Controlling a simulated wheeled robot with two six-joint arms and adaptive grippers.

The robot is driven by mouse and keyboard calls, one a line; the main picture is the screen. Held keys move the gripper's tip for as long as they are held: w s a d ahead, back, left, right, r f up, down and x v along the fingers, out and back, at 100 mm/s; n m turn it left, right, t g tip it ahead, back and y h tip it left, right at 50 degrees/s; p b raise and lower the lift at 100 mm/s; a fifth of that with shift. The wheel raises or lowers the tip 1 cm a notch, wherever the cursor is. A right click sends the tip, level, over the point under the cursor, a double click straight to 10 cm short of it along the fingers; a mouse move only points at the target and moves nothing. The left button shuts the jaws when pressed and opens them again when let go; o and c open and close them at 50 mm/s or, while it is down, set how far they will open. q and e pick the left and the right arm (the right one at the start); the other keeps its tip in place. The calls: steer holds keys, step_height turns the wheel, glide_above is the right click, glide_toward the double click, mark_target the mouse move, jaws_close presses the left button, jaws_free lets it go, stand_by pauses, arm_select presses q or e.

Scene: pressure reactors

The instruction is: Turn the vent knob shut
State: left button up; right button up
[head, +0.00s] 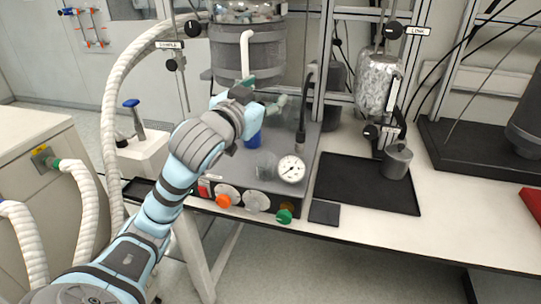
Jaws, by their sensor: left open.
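My left arm reaches in from the left, and its gripper (264,92) is open in front of the grey jacketed reactor vessel (262,55). The gripper is above the hotplate base and near a white bent tube (246,52); I cannot tell whether it touches anything. I cannot read a vent label on any knob. An orange knob (223,201) and a green knob (284,216) sit on the base's front face. Black knobs show by the SAMPLE label (168,45) and the LINK label (418,31). My right gripper is not in view.
A round gauge (291,169), a blue item (254,138) and a clear beaker (266,163) are below the gripper. A black mat (350,185) with a metal cup (397,161) lies right. Thick white hoses (112,100) run at the left.

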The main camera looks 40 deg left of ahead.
arm_select(q)
step_height(320, 180, down, 15)
steer(key=d+g, duration=0.2)
steer(key=g, duration=0.1)
steer(key=shift+s+d+h, duration=0.15)
steer(key=shift+s+h, duration=0.15)
steer(key=shift+h, duration=0.1)
steer(key=shift+r, duration=0.1)
